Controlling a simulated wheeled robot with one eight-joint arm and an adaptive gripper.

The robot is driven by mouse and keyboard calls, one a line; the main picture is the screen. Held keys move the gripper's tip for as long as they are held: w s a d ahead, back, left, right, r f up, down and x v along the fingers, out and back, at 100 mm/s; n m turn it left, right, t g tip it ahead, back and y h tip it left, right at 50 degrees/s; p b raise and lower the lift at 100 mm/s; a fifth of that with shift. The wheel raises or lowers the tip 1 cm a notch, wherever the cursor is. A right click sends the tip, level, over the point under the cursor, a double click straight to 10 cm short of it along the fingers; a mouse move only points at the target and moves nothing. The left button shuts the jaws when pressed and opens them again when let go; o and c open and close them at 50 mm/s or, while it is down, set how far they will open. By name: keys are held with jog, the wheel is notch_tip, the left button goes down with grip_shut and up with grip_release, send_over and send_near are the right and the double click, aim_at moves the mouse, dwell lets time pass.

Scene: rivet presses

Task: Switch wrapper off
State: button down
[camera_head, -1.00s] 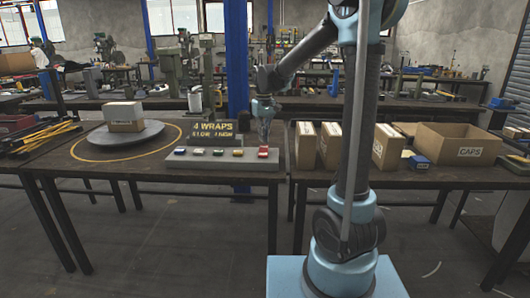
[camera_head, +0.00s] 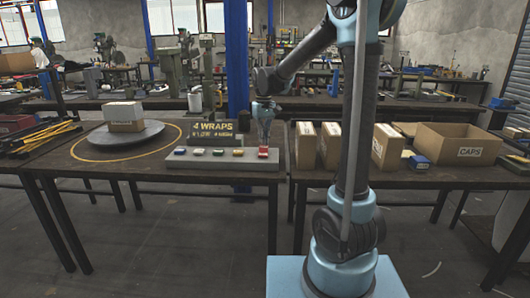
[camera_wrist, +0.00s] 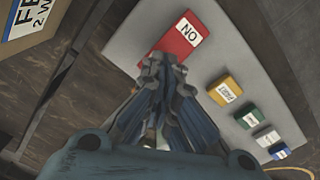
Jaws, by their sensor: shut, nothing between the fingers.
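The wrapper's grey control panel (camera_head: 222,163) lies at the front right of the left table, with a row of coloured buttons. The red button (camera_head: 263,152) is at its right end; in the wrist view the red button (camera_wrist: 174,52) carries a white label reading ON upside down. My gripper (camera_head: 264,146) is shut and empty, pointing down at the red button. In the wrist view my gripper's fingertips (camera_wrist: 163,62) overlap the button's near edge; I cannot tell whether they touch it. A dark sign (camera_head: 212,130) behind the panel reads 4 WRAPS; its lower line is unclear.
A round turntable (camera_head: 95,140) with stacked boxes (camera_head: 124,116) stands left, inside a yellow ring. In the wrist view yellow (camera_wrist: 225,90), green, white and blue buttons continue the row. Cardboard boxes (camera_head: 388,145) and a CAPS carton (camera_head: 458,142) stand on the right table.

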aim_at(264, 147)
jog(key=shift+f, duration=1.25)
dwell(0.8)
jog(key=shift+r, duration=3.5)
jog(key=shift+d, duration=0.1)
